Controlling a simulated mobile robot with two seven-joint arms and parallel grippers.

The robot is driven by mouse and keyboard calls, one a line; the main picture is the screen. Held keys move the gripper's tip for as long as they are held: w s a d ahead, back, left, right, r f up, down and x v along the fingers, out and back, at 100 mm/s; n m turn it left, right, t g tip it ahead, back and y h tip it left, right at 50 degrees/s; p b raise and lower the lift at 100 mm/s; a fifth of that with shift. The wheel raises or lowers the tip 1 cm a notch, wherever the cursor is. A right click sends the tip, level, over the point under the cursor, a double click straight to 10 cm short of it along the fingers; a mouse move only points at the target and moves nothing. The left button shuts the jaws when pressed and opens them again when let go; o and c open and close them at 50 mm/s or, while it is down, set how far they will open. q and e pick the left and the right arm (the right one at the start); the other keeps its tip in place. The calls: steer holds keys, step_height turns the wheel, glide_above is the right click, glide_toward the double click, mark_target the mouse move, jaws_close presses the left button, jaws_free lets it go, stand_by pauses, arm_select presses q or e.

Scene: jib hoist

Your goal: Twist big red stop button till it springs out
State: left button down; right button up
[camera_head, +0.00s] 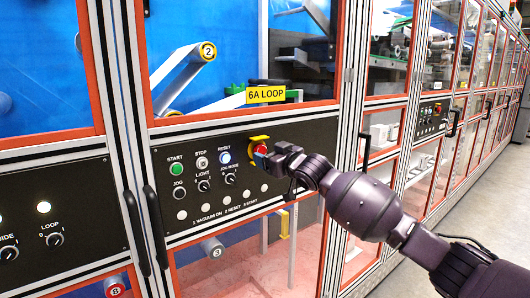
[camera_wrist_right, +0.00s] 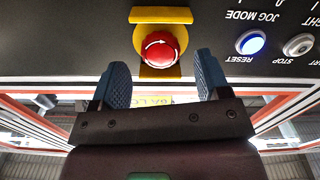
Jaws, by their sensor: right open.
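The big red stop button (camera_wrist_right: 160,49) sits on a yellow backing plate (camera_wrist_right: 160,15) on the black control panel, with white curved arrows on its face. In the head view the red button (camera_head: 260,149) is partly hidden behind my right gripper (camera_head: 268,157). In the right wrist view my right gripper (camera_wrist_right: 163,82) is open, with one blue finger pad to each side just short of the button. The space between the fingers is empty, and the fingers appear apart from the button. My left gripper is not in view.
The panel carries a green START button (camera_head: 176,169), a STOP button (camera_head: 202,162), a lit RESET button (camera_head: 225,157) and selector knobs left of the red button. Black door handles (camera_head: 155,225) stick out at the left. Floor is clear at the right.

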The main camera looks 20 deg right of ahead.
steer(key=shift+x, duration=1.1)
steer(key=c, duration=0.9)
